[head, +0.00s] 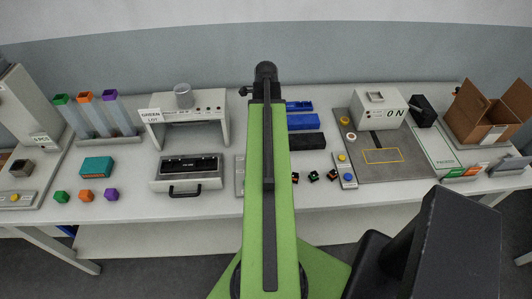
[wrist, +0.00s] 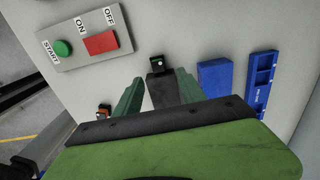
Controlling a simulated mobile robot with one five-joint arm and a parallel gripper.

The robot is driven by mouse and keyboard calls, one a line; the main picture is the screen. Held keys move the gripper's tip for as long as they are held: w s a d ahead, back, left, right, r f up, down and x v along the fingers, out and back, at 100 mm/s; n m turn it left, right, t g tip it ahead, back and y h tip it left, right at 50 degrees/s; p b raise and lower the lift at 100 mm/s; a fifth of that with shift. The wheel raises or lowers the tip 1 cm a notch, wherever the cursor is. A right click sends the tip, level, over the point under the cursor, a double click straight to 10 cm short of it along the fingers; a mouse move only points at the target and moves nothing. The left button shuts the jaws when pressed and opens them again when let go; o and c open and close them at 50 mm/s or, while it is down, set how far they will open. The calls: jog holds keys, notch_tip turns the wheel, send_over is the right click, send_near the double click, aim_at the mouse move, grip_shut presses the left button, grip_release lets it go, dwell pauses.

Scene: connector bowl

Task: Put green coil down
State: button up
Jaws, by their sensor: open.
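In the wrist view a small black coil part (wrist: 157,62) with a pale greenish spot stands on the light surface, just past my fingertips and by the end of the black block. My gripper (wrist: 160,78) is open, with one green finger on each side and no part clearly held between them. A second small black part with orange (wrist: 104,110) lies left of my left finger. In the head view several small black parts (head: 313,176) with orange and green spots lie on the table right of my arm. My gripper is not visible in the head view.
A black block (wrist: 162,90), a blue block (wrist: 215,75) and a blue compartment tray (wrist: 261,80) stand side by side. A START/ON/OFF panel (wrist: 84,42) lies at upper left. The head view shows a grey mat (head: 390,165) and a test unit (head: 187,170) on the table.

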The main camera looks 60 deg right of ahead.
jog(key=f+b, duration=0.6)
jog(key=f, duration=0.1)
jog(key=shift+a+f, duration=0.2)
jog(key=shift+f, duration=0.05)
jog(key=shift+r, duration=0.2)
grip_shut()
